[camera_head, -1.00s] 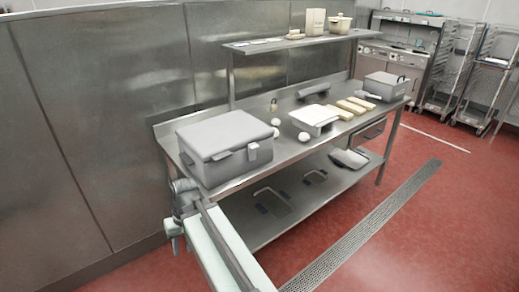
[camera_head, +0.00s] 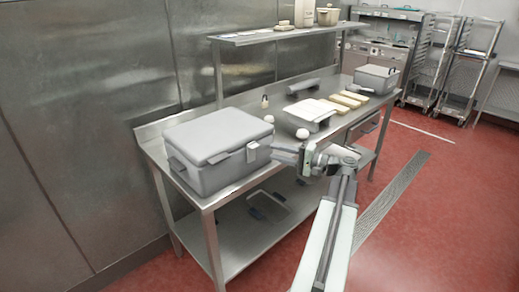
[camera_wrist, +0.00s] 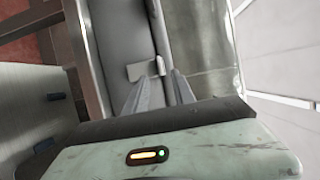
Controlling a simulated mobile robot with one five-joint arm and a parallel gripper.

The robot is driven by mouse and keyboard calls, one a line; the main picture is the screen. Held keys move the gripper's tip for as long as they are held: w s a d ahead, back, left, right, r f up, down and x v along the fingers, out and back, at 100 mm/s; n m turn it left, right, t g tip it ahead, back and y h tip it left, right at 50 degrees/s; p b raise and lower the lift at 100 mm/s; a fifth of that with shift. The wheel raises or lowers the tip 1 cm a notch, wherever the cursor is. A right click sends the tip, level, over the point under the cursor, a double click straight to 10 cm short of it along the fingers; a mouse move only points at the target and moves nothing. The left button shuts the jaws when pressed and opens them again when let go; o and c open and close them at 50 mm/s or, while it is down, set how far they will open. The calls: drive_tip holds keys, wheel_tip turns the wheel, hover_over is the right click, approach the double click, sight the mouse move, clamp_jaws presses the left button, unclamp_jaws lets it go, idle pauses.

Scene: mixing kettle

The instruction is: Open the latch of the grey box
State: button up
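The grey box (camera_head: 212,165) stands on the near left end of the steel table, lid down. Its latch (camera_head: 252,152) is a small light plate on the front face, by the lid seam. My gripper (camera_head: 274,151) is in front of the box, with its fingertips just right of the latch. In the wrist view the latch (camera_wrist: 142,69) lies just past the fingertips of my gripper (camera_wrist: 162,76), nearer the left finger. The two fingers are apart with nothing seen held between them. I cannot tell whether they touch the latch.
Behind my arm on the table (camera_head: 232,188) are a white tray (camera_head: 310,112), several yellowish blocks (camera_head: 345,101) and a smaller grey box (camera_head: 376,79). A shelf (camera_head: 285,33) runs above the table's back.

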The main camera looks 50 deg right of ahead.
sight(257, 147)
drive_tip(key=x, duration=0.7)
clamp_jaws()
drive_tip(key=shift+f, duration=0.1)
idle(1.2)
